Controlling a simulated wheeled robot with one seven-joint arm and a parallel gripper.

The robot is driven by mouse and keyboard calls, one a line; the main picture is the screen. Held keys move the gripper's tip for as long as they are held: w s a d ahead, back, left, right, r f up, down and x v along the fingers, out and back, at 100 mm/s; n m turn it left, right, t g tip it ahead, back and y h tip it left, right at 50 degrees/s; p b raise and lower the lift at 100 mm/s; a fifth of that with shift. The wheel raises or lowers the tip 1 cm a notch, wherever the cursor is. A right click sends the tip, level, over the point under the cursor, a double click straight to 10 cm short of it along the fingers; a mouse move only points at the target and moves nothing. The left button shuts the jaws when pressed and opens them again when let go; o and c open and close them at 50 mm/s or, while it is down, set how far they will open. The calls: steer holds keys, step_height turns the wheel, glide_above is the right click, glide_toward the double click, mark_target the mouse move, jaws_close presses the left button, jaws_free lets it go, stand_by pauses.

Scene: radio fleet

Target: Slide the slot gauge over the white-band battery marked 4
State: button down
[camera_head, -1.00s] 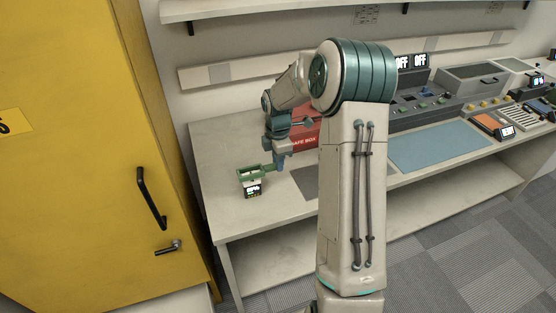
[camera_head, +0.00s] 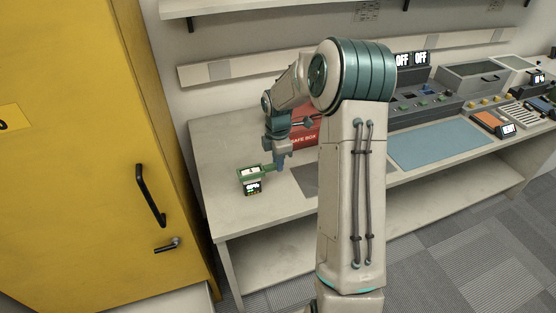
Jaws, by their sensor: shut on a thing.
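The green slot gauge (camera_head: 244,177) is at the left part of the bench, held out to the left of my gripper (camera_head: 278,165). My gripper is shut on the gauge's handle end. A small battery with a pale top (camera_head: 251,171) and a dark lit display (camera_head: 253,188) stands upright on the bench at the gauge. The gauge's green frame shows around the battery's upper part, close above the display. I cannot tell how far down it sits or whether it touches. The mark 4 and the white band are too small to make out.
A red box marked SAFE BOX (camera_head: 304,138) stands behind my gripper, partly hidden by my arm. A dark grey mat (camera_head: 305,180) and a blue mat (camera_head: 440,145) lie to the right. A yellow cabinet (camera_head: 85,150) stands at the left. The bench's front left is clear.

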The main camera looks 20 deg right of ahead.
steer(key=shift+f+b, duration=0.3)
steer(key=shift+f, duration=0.25)
stand_by(0.4)
steer(key=shift+r, duration=0.25)
stand_by(0.6)
steer(key=shift+r+p, duration=2.25)
steer(key=shift+r, duration=0.5)
